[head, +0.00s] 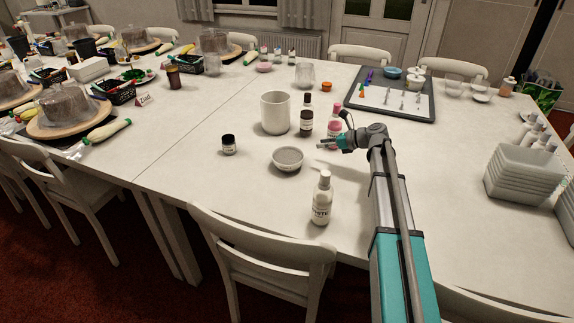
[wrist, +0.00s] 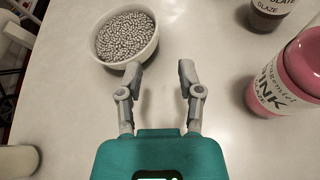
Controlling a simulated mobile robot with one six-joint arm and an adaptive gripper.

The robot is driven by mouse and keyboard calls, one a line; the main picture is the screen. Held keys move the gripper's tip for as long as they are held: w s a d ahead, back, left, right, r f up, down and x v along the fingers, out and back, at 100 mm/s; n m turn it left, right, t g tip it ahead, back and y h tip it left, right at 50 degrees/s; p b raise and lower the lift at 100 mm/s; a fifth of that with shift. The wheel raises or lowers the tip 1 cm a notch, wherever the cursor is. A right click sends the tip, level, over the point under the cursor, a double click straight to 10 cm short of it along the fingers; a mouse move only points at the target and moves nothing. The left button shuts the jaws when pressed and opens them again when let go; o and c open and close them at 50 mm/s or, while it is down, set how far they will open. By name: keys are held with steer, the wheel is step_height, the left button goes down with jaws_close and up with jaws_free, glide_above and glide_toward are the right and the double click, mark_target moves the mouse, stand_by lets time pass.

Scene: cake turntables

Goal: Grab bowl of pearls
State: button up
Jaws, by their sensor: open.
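The bowl of pearls (head: 288,159) is a small white bowl on the white table, just left of my gripper (head: 323,144) in the head view. In the wrist view the bowl (wrist: 125,60) is at the upper left, filled with silvery grey pearls. My gripper (wrist: 160,80) is open and empty in the wrist view. Its left fingertip is close to the bowl's lower rim; I cannot tell whether they touch. The right finger is over bare table, so the bowl is not between the fingers.
A pink bottle (head: 334,125) stands behind my gripper, with a dark bottle (head: 306,118) and a white cylindrical pot (head: 275,112) beyond the bowl. A white bottle (head: 321,200) stands in front and a dark jar (head: 229,145) to the left.

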mark_target(288, 161)
steer(key=shift+b+x, duration=0.7)
steer(key=shift+x, duration=1.85)
steer(key=shift+s+b+x, duration=0.2)
steer(key=shift+b+x, duration=0.75)
steer(key=shift+x, duration=1.65)
steer(key=shift+a, duration=0.1)
steer(key=shift+r, duration=0.1)
steer(key=shift+c, duration=0.2)
jaws_close()
